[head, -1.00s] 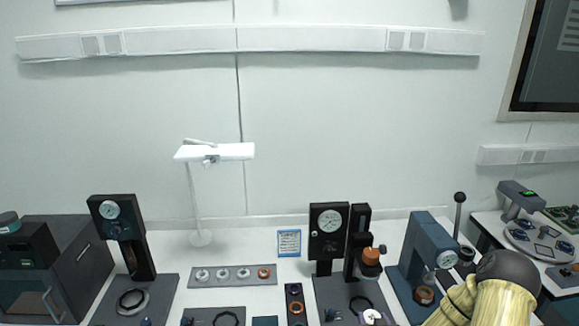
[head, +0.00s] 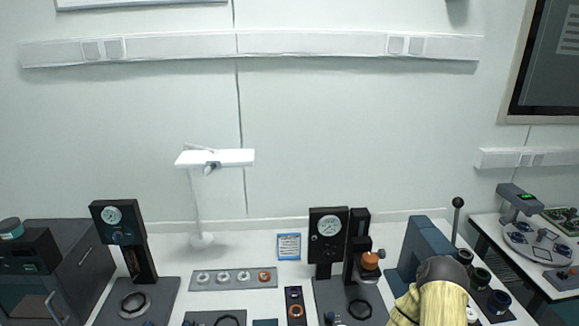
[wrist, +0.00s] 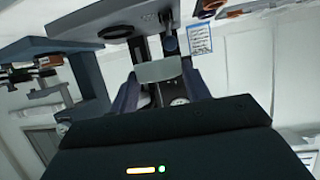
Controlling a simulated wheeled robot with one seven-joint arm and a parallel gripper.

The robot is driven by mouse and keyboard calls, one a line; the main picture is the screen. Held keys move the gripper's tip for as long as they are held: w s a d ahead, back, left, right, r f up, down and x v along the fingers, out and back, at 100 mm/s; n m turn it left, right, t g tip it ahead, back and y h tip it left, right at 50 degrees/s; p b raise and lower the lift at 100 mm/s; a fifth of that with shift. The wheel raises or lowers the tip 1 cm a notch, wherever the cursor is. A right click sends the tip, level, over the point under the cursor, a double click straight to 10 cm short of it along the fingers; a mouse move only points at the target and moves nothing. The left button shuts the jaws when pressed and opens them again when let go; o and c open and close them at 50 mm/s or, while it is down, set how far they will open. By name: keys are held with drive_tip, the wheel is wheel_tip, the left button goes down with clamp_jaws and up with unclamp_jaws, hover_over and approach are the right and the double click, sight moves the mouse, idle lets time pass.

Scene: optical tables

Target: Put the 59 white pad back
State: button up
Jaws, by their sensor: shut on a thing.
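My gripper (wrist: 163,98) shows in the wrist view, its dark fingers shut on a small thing. A pale, whitish round part (wrist: 179,101) shows between the fingers and may be the white pad; I cannot read a number on it. In the head view my arm covers the lower right and my fingertips are hidden. A grey strip (head: 212,280) lies on the table left of centre with several small round pieces, mostly pale and one orange (head: 264,276). I cannot read their markings.
A black gauge stand (head: 327,237) and a blue lever press (head: 425,245) stand near my arm. Another gauge stand (head: 122,240) is at the left. A white lamp (head: 201,240) stands behind the strip. A blue-edged card (head: 289,246) lies at the table's back.

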wheel_tip(320, 180, down, 6)
drive_tip(key=s+b, duration=0.2)
drive_tip(key=shift+s+f, duration=0.15)
drive_tip(key=shift+s, duration=0.2)
drive_tip(key=shift+a, duration=0.1)
drive_tip(key=shift+s, duration=0.1)
drive_tip(key=shift+a, duration=0.1)
idle(0.6)
idle(1.6)
